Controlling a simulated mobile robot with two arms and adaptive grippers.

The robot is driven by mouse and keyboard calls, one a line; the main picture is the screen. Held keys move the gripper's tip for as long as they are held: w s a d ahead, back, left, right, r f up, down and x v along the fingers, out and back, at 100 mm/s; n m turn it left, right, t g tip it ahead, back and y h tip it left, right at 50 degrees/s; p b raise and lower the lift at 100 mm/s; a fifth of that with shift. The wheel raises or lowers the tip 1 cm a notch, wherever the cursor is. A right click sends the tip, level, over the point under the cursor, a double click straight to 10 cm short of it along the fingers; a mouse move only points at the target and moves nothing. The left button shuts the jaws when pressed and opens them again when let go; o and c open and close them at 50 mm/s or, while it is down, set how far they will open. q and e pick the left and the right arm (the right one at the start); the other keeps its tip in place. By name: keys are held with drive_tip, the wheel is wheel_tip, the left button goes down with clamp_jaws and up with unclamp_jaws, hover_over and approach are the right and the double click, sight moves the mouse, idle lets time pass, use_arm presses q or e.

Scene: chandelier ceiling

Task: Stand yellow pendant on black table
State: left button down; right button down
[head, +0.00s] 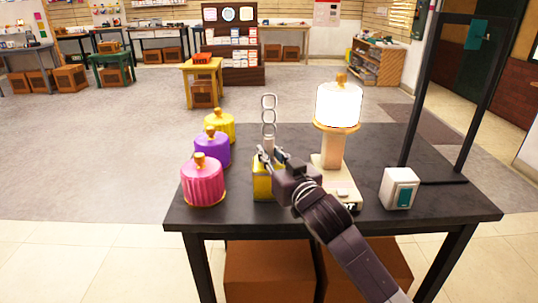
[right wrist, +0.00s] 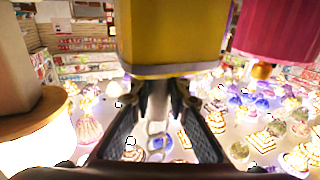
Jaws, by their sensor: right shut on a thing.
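The yellow pendant (head: 262,183) is upright at the middle of the black table (head: 440,205), with a pale stem and a chain of grey links (head: 268,108) rising above it. My right gripper (head: 268,154) is shut on the pendant's stem, just above its yellow body. In the right wrist view, which is upside down, the yellow body (right wrist: 172,30) fills the top, and the gripper fingers (right wrist: 158,100) close at its narrow end. I cannot tell whether the pendant's bottom touches the table. My left gripper is not in view.
Pink (head: 203,183), purple (head: 212,149) and yellow ribbed shades (head: 219,124) line the table's left side. A lit lamp (head: 338,105) stands right of the pendant, and a white-teal box (head: 399,188) beyond it. A black frame (head: 411,105) rises at the right edge.

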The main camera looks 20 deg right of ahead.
drive_tip(key=shift+r, duration=0.1)
drive_tip(key=c, duration=2.3)
unclamp_jaws()
drive_tip(key=shift+f, duration=0.2)
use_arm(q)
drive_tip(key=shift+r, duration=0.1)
use_arm(e)
drive_tip(key=o, duration=0.5)
drive_tip(key=shift+c, duration=0.2)
drive_tip(key=shift+s+r, duration=0.15)
